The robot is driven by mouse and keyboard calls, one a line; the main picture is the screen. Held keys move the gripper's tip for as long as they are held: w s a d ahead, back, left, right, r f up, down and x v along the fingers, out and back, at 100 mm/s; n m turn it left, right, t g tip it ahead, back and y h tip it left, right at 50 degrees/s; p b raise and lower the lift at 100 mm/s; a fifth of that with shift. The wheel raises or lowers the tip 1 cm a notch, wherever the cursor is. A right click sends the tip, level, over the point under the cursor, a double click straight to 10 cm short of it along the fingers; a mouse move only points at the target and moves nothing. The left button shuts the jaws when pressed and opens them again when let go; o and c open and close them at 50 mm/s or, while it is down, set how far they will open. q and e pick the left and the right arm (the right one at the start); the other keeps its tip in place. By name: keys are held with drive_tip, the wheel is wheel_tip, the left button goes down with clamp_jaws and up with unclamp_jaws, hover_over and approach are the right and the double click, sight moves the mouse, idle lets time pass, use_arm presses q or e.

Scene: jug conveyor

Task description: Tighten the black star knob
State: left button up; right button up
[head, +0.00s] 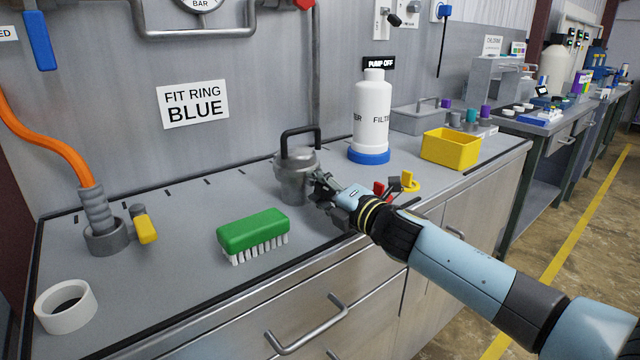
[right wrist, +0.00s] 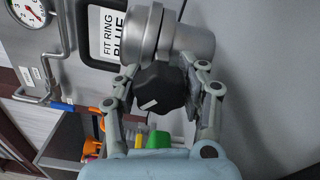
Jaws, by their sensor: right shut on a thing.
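The grey metal housing (head: 294,182) with a black loop handle (head: 300,134) stands upright on the bench. My right gripper (head: 322,187) is at its right front side, low down. In the right wrist view, the black star knob (right wrist: 158,88) sits against the grey metal body (right wrist: 185,33) and has a white mark on its face. My right gripper (right wrist: 165,90) is shut on the knob, with one finger on each side. My left gripper is in neither view.
A green brush (head: 253,230) lies left of the housing. A white bottle (head: 372,115) in a blue ring (head: 368,156) and a yellow bin (head: 450,149) stand to the right. Red (head: 380,189) and yellow (head: 410,182) parts are close to my right forearm.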

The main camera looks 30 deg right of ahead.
drive_tip(key=m+p, duration=0.1)
drive_tip(key=m, duration=0.3)
drive_tip(key=shift+s+f+m+p, duration=0.15)
drive_tip(key=shift+m+p, duration=0.2)
drive_tip(key=shift+m, duration=0.05)
drive_tip(key=m+p, duration=0.2)
drive_tip(key=m, duration=0.3)
drive_tip(key=shift+p, duration=0.35)
drive_tip(key=shift+f+m, duration=0.1)
drive_tip(key=shift+m, duration=0.2)
drive_tip(key=o, duration=0.9)
drive_tip(key=shift+d, duration=0.1)
drive_tip(key=shift+o, duration=1.3)
drive_tip(key=shift+s, duration=0.1)
drive_tip(key=shift+o, duration=0.4)
drive_tip(key=shift+r, duration=0.25)
drive_tip(key=s, duration=1.1)
drive_tip(key=shift+s+d, duration=0.4)
drive_tip(key=shift+d, duration=0.05)
